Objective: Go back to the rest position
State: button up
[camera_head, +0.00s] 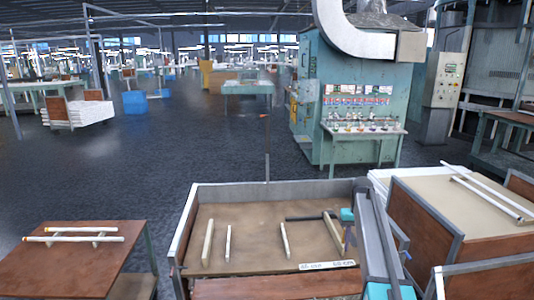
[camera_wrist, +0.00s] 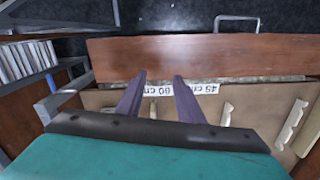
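My gripper (camera_wrist: 159,77) shows in the wrist view with its two purple fingers apart and nothing held between them. In the head view my gripper (camera_head: 347,238) hangs over the right part of an open crate (camera_head: 178,238), partly hidden by my arm. The crate has a tan floor with several pale upright strips. A white label (camera_head: 326,266) with 45 cm and 60 cm markings lies near its front edge. The label (camera_wrist: 206,88) also shows beyond the fingers in the wrist view. No glass tube is visible in my gripper.
A brown table (camera_head: 75,270) at left carries white tubes (camera_head: 72,239) on supports. A cart (camera_head: 425,215) at right bears long white tubes (camera_head: 490,196). A teal machine (camera_head: 320,100) stands behind. The dark floor (camera_head: 150,160) at left is open.

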jog(key=s+a+f+g, duration=0.1)
jog(key=s+a+f, duration=0.4)
jog(key=s+f, duration=0.75)
jog(key=s+a+f+g, duration=0.1)
jog(key=s+a+f, duration=0.4)
jog(key=s+f, duration=0.7)
jog(key=s+a+f+g, duration=0.1)
jog(key=s+f, duration=0.4)
jog(key=s, duration=0.5)
jog(key=s+a+f+n+g, duration=0.1)
jog(key=s+a+f, duration=0.2)
jog(key=s+f, duration=0.3)
jog(key=s+a+f+g, duration=0.1)
jog(key=s+f, duration=0.4)
jog(key=s, duration=1)
jog(key=shift+s+a+f+b, duration=0.2)
jog(key=shift+a+f+b, duration=0.15)
jog(key=shift+a, duration=0.55)
jog(key=shift+r, duration=0.1)
